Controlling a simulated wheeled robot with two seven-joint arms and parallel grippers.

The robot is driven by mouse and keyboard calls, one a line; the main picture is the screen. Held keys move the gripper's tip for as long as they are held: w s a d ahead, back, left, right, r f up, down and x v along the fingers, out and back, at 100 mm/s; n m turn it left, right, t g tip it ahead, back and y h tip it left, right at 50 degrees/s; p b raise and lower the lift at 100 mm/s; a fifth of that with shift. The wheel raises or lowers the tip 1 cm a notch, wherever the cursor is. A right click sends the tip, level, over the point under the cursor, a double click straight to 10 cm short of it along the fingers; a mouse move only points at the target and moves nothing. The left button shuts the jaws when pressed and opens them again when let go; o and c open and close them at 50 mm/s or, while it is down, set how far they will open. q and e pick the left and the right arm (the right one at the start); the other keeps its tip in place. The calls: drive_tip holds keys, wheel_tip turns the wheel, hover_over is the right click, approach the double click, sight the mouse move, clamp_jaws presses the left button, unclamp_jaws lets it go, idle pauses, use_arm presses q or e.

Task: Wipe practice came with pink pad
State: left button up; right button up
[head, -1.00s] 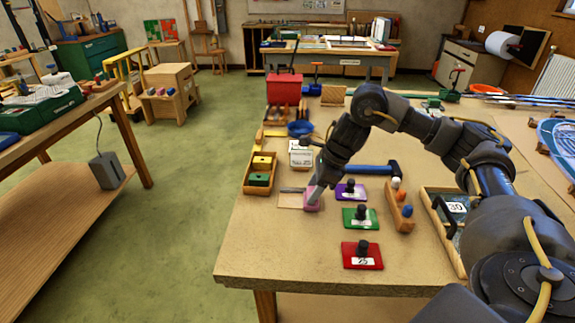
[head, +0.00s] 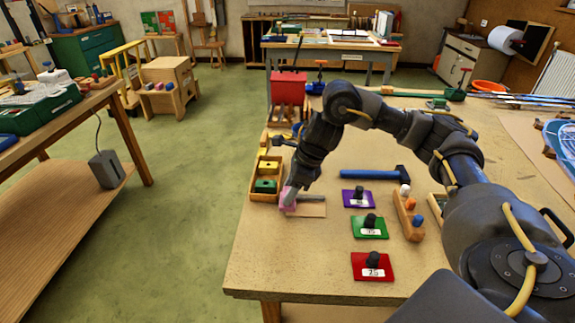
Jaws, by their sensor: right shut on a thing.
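My right gripper (head: 290,190) is shut on the pink pad (head: 288,204) and points down at the table's left part. The pad is at the left end of a thin tan board (head: 313,210). A grey strip, apparently the practice came (head: 313,199), lies along the board's far side and shows to the right of the pad. The gripper and pad hide the strip's left end. The pad is low over it, but I cannot tell whether they touch. My left gripper is not in view.
A wooden tray with green and yellow blocks (head: 266,186) stands close left of the pad. Purple (head: 357,199), green (head: 370,228) and red (head: 372,267) plates with black knobs lie to the right. A blue hammer (head: 372,174) lies behind. The table's front left is clear.

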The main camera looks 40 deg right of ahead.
drive_tip(key=r+p, duration=0.2)
drive_tip(key=r, duration=0.1)
drive_tip(key=shift+s+d+r, duration=0.1)
drive_tip(key=shift+s, duration=0.25)
wheel_tip(320, 180, up, 2)
drive_tip(key=shift+w+r+p, duration=0.1)
drive_tip(key=shift+w+p, duration=0.05)
drive_tip(key=shift+p, duration=1)
drive_tip(key=shift+r+p, duration=0.45)
drive_tip(key=shift+r, duration=0.05)
